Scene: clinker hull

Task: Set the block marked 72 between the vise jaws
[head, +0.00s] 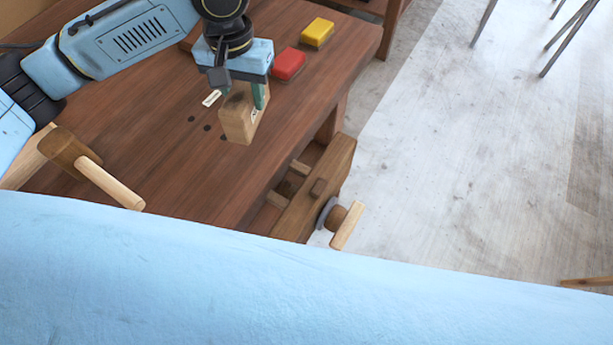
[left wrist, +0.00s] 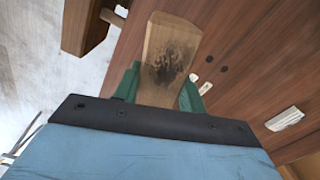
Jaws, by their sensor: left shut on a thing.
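A wooden block (head: 236,120) is held upright in my left gripper (head: 241,92), with a green finger on each side of it.
The bench top (head: 160,165) has several dark holes and a white label (head: 211,98). A red block (head: 288,64) and a yellow block (head: 318,32) lie beyond the gripper. A wooden handle (head: 110,184) rises at left. The vise handle (head: 346,225) juts outward.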

